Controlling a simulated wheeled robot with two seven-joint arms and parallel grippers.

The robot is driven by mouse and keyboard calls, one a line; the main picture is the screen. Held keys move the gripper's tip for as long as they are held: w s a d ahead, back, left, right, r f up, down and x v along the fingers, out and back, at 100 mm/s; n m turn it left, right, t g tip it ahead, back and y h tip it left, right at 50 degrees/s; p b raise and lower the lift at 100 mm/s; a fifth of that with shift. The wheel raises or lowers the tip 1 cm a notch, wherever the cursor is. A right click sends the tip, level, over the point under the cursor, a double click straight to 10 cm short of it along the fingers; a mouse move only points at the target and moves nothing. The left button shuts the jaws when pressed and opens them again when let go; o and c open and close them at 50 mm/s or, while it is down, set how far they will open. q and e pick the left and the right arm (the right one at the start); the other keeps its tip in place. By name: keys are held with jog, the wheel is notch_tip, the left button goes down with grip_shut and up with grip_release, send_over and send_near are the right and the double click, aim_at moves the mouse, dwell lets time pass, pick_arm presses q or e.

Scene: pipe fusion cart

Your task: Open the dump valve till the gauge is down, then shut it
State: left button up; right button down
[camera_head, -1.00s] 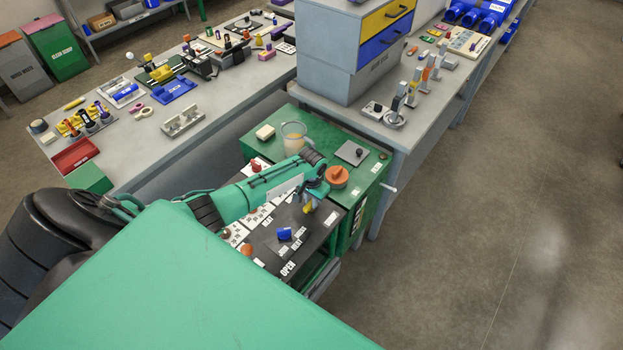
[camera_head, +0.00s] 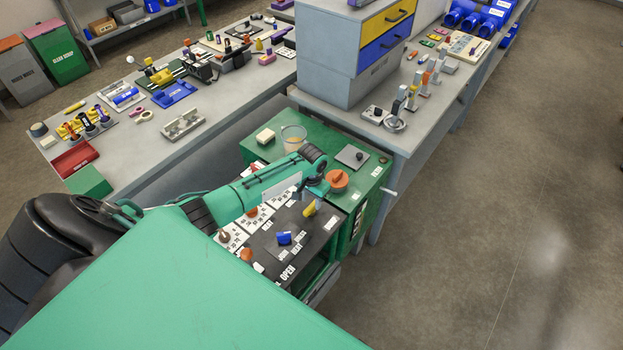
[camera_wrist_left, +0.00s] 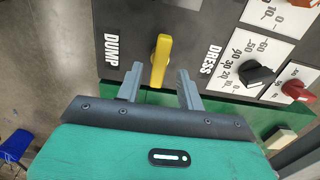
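The yellow valve handle (camera_head: 309,209) stands on the dark panel (camera_head: 324,223) of the green cart. In the left wrist view the yellow handle (camera_wrist_left: 161,60) points straight up and down the picture, between the words DUMP and DRESS. My left gripper (camera_wrist_left: 159,80) is open around the handle's near end, one finger on each side with a gap to each. In the head view my left gripper (camera_head: 317,190) is just beyond the handle and partly hidden by my wrist. I cannot make out a gauge. My right gripper is out of view.
A blue knob (camera_head: 285,238) and orange knobs sit on the same panel. A large orange knob (camera_head: 337,180), a clear beaker (camera_head: 293,138) and a grey plate (camera_head: 352,156) are on the cart top. In the wrist view a black knob (camera_wrist_left: 257,76) is right of the handle.

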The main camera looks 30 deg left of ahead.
aim_at(311, 206)
pick_arm(q)
notch_tip(311, 206, up, 11)
jog(key=b, duration=0.2)
jog(key=shift+b, duration=0.3)
jog(key=shift+f, duration=0.1)
